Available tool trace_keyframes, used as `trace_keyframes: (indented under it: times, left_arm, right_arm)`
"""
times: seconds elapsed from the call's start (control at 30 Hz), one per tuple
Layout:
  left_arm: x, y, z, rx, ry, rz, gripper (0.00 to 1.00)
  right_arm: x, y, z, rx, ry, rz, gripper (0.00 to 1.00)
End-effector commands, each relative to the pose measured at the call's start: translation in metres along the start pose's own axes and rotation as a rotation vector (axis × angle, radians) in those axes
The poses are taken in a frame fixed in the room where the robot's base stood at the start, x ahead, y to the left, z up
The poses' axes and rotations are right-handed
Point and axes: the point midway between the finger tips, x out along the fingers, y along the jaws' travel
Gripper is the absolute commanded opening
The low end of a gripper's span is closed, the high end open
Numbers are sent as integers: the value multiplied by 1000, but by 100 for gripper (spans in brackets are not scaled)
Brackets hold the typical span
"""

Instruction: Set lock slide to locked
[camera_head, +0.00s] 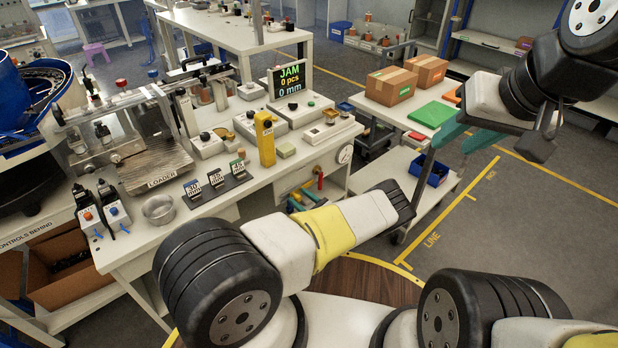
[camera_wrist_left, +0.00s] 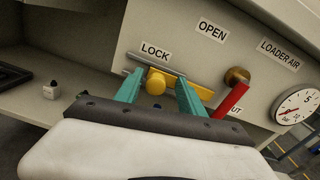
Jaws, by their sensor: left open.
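The lock slide (camera_wrist_left: 200,90) is a yellow bar with a round yellow knob (camera_wrist_left: 155,84) on a grey bench panel, below the LOCK label (camera_wrist_left: 155,52). A thin grey rail runs just above it. In the left wrist view my left gripper (camera_wrist_left: 158,88) is open, with one teal finger on each side of the knob. I cannot tell whether either finger touches it. In the head view the left gripper (camera_head: 303,198) shows as small teal pieces at the bench side, mostly hidden by my arm. My right gripper (camera_head: 464,138) is open and empty, away from the bench.
Right of the slide, a red-handled valve (camera_wrist_left: 232,100) sits below the OPEN label, with a gauge (camera_wrist_left: 298,106) further right. The bench display (camera_head: 290,79) reads JAM. A cart (camera_head: 388,190) stands right of the bench.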

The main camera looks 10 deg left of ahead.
Motion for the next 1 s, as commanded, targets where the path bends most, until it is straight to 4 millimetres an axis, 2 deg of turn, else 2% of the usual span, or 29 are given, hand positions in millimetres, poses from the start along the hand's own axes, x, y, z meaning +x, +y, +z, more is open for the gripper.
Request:
trace_keyframes:
  times: [0.17, 0.4, 0.6, 1.0]
  left_arm:
    - [-11, -1, 0, 0, 1, -1, 46]
    - [-52, -1, 0, 0, 2, -2, 46]
    - [-74, -1, 0, 0, 0, -1, 46]
    - [-78, -1, 0, 0, 0, -1, 46]
  right_arm:
    - [0, 0, 0, 0, 0, 0, 36]
    - [0, 0, 0, 0, 0, 0, 36]
    - [0, 0, 0, 0, 0, 0, 36]
    - [0, 0, 0, 0, 0, 0, 36]
